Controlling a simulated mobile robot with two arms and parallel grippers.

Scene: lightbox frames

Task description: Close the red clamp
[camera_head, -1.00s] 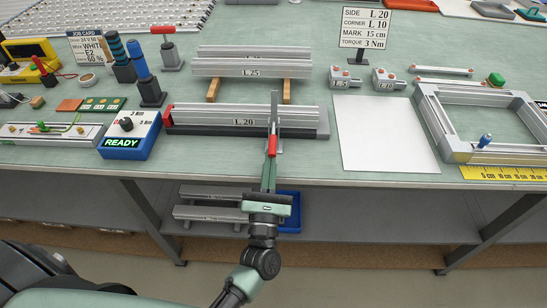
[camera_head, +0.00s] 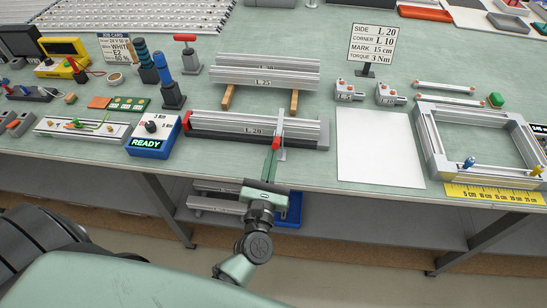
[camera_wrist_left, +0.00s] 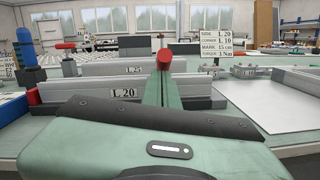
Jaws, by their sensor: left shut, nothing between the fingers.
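The red clamp's grip (camera_head: 276,143) is at the front of the L 20 profile (camera_head: 225,124), below a grey upright bar (camera_head: 281,122) that crosses the profile near its right end. My left gripper (camera_head: 273,154) is shut and empty, with its fingertips at the red grip. In the left wrist view the red grip (camera_wrist_left: 164,59) stands right at the tips of my shut left fingers (camera_wrist_left: 161,84); whether they touch it I cannot tell. The clamp's contact with the profile is partly hidden. My right gripper is not in view.
A blue READY box (camera_head: 152,147) stands left of the profile. The L 25 profile (camera_head: 262,79) lies behind on wooden blocks. A white sheet (camera_head: 377,150) lies to the right, then a metal frame (camera_head: 431,150). A blue bin (camera_head: 290,212) sits below the table.

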